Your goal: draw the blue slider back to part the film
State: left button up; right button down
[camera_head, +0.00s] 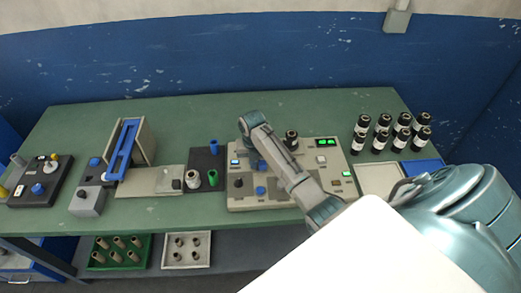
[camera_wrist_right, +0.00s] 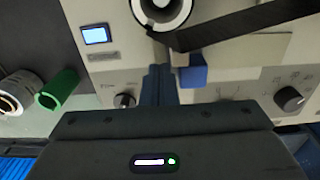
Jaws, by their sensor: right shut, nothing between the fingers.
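The flow wrapper's beige panel (camera_head: 235,200) stands on the green bench. The blue slider (camera_wrist_right: 192,72) is a small block on the panel, at the end of a black film strip (camera_wrist_right: 245,27). The film runs past a roll (camera_wrist_right: 160,8) at the top of the right wrist view. My right gripper (camera_wrist_right: 159,75) is shut and empty, with its fingers just left of the slider; I cannot tell if they touch it. In the head view the right gripper (camera_head: 251,161) is over the panel's left part, and my arm hides much of the panel. My left gripper is out of view.
Several black bottles (camera_head: 381,121) stand at the right.

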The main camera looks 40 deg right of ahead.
jog(key=shift+s+d+p, duration=0.4)
jog(key=shift+s+d, duration=0.1)
jog(key=shift+d, duration=0.3)
jog(key=shift+s+d+p, duration=0.4)
jog(key=shift+s+d, duration=0.1)
jog(key=shift+d, duration=0.3)
jog(key=shift+s+d+p, duration=0.4)
jog(key=shift+s+d, duration=0.1)
jog(key=shift+d, duration=0.3)
jog(key=shift+s+d+p, duration=0.25)
jog(key=shift+s+d, duration=0.2)
jog(key=shift+d, duration=0.25)
jog(key=shift+s+d+p, duration=0.25)
jog(key=shift+s+d, duration=0.15)
jog(key=shift+d, duration=0.35)
jog(key=shift+s+d+p, duration=0.25)
jog(key=shift+s+d, duration=0.2)
jog(key=shift+d, duration=0.25)
jog(key=shift+w+a, duration=0.4)
jog(key=shift+a, duration=0.2)
jog(key=shift+r+p, duration=0.35)
jog(key=shift+r, duration=3.65)
